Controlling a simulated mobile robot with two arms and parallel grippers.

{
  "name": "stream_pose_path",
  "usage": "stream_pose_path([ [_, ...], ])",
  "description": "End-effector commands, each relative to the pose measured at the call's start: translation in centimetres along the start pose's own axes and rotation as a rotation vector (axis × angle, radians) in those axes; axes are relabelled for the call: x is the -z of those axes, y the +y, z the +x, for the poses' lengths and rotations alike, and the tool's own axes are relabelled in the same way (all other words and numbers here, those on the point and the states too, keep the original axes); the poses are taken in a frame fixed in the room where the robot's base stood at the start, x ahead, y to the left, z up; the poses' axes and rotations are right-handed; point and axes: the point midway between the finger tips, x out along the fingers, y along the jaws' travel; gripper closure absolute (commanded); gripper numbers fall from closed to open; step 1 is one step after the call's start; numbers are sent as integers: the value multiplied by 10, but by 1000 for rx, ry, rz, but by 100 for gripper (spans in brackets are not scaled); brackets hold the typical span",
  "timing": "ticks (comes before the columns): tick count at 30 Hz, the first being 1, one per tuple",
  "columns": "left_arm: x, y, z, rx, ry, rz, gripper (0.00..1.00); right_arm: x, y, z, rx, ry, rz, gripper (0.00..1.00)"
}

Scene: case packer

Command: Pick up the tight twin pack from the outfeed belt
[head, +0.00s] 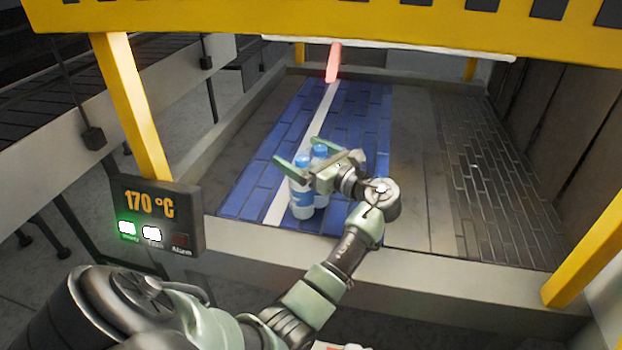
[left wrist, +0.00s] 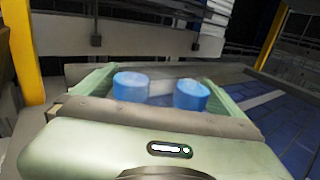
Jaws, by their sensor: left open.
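The twin pack (head: 301,197) is two white bottles with blue caps and blue labels, standing upright side by side on the blue outfeed belt (head: 255,190). My left gripper (head: 298,165) is open, with its green fingers spread on either side of the bottles near cap height. In the left wrist view the two blue caps (left wrist: 160,90) show between the open fingers. The gripper body hides the lower part of the pack there. Whether a finger touches the pack I cannot tell. My right gripper is in neither view.
A yellow frame (head: 135,110) with a display reading 170 °C (head: 158,215) stands at the belt's left front. A red strip (head: 333,62) hangs from the frame at the back. A grey surface (head: 420,180) lies right of the belt. The belt behind the pack is clear.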

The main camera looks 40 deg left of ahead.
Motion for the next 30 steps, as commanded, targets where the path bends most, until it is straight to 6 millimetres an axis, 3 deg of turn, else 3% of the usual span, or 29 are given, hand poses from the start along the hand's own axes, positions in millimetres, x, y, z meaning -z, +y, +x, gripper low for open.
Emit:
stream_pose_path([
  [5,1,0,0,0,0,0,0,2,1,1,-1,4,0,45],
  [14,1,0,0,1,1,0,83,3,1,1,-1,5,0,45],
  [24,-1,0,0,0,1,-1,86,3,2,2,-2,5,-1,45],
  [30,-19,0,0,0,0,-5,89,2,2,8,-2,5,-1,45],
])
